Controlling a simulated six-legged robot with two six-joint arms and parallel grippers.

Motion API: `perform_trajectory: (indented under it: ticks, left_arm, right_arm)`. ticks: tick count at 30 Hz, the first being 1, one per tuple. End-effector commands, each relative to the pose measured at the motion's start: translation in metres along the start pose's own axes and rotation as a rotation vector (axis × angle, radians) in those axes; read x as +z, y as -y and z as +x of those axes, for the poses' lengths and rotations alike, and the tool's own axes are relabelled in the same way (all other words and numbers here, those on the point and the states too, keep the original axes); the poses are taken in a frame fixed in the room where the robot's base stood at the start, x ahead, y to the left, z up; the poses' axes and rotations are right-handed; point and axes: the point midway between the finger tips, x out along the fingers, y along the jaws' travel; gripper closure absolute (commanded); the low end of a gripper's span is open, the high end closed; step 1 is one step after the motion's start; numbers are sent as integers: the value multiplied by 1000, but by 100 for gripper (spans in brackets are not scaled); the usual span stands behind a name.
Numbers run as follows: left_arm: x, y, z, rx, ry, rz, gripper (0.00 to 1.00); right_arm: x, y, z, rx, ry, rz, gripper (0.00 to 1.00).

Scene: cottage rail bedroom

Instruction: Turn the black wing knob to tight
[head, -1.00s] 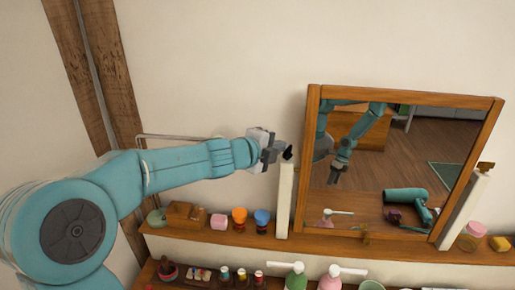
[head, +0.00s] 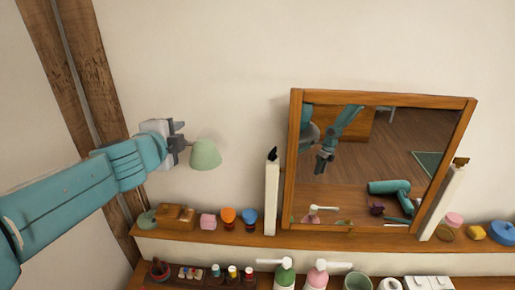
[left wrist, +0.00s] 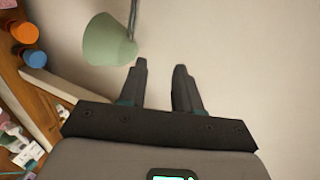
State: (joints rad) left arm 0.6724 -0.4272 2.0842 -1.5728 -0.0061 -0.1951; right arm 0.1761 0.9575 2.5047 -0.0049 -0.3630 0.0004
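The black wing knob (head: 272,154) sits at the top of the white post (head: 271,200) on the left side of the tilting mirror. It is small, and its wing looks upright with a slight tilt; its exact setting cannot be read. My left gripper (head: 181,140) is to the left of the knob, well apart from it and empty. In the left wrist view its two fingers (left wrist: 161,82) stand apart with only wall between them. The knob does not show in that view. My right gripper is not directly in view.
A pale green shade (head: 205,154) is close beside my left gripper; it also shows in the left wrist view (left wrist: 105,40). The wood-framed mirror (head: 293,150) reflects a teal arm. A brass-coloured knob (head: 461,161) is on the right post. Small jars and boxes line the shelf (head: 185,238).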

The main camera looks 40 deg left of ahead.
Motion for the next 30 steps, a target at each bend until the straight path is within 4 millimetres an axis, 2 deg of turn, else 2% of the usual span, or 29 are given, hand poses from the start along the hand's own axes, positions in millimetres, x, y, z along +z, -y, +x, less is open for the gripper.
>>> perform_trajectory:
  ticks: [1,3,6,8,10,11,13,16,20,21,24,27,30]
  left_arm:
    - [34,27,-1,-38,144,-98,67]
    - [76,54,-6,-66,336,-266,67]
    - [111,76,-15,-62,550,-527,67]
    - [118,81,-19,-26,650,-690,67]
    - [110,81,-20,53,733,-876,67]
    - [101,80,-20,101,758,-951,67]
    - [68,77,-18,237,790,-1101,67]
    - [3,76,-15,464,772,-1235,67]
    - [-91,81,-10,707,648,-1262,67]
    - [-121,84,-5,745,588,-1251,67]
    - [-173,76,4,800,526,-1186,67]
    - [-196,69,4,828,507,-1143,67]
    - [-198,67,5,828,499,-1140,67]
  right_arm:
    - [0,0,0,0,0,0,51]
    - [0,0,-1,0,0,0,51]
    - [0,1,-3,0,0,0,51]
    - [0,2,-5,0,0,0,51]
    - [0,3,-7,0,0,0,51]
    - [0,3,-8,0,0,0,51]
    - [0,4,-11,0,0,0,51]
    - [0,6,-15,0,0,0,51]
    - [0,8,-21,0,0,0,51]
    - [0,8,-23,0,0,0,51]
    - [0,9,-25,0,0,0,51]
    - [0,9,-26,0,0,0,51]
    - [0,9,-26,0,0,0,51]
